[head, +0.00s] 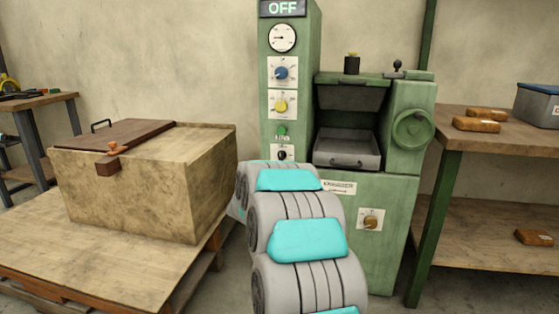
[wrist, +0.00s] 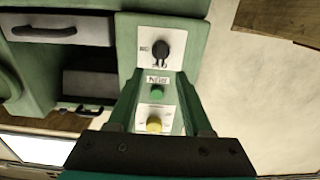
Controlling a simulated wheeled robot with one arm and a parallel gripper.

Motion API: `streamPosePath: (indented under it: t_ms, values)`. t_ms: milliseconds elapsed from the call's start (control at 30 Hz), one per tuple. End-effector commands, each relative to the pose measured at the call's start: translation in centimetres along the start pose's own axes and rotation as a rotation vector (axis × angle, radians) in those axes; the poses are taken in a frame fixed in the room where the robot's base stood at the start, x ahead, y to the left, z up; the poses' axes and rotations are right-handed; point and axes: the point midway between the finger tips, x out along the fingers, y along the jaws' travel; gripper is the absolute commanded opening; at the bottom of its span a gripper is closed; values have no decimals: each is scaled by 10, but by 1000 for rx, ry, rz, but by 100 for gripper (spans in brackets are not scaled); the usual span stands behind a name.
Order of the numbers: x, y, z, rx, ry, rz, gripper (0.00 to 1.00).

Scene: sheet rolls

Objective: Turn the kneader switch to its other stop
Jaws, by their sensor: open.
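A tall green machine (head: 305,25) stands ahead, with a lit "OFF" display (head: 282,8) on top of its control column. Low on the column is a small black switch (head: 282,153) on a white plate. It shows larger in the wrist view (wrist: 162,48), which is upside down; I cannot read its labels or its exact setting. My gripper (wrist: 160,75) is open and empty, its fingers pointing at the panel. The switch appears just beyond the fingertips, with no contact visible. In the head view my arm hides the gripper.
Above the switch are a green button (head: 282,131), a yellow knob (head: 280,105), a blue knob (head: 281,73) and a gauge (head: 282,37). An orange-brown knob (head: 371,219) sits lower right. A wooden chest (head: 135,195) stands left, a shelf table (head: 498,135) right.

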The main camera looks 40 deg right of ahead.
Motion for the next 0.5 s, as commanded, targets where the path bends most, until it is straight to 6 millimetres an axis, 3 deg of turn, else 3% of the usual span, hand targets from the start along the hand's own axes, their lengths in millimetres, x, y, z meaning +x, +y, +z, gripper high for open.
streamPosePath:
  t_ms: [167,500]
  values:
    - [11,1,0,-1,0,2,50]
    - [56,0,0,1,1,1,50]
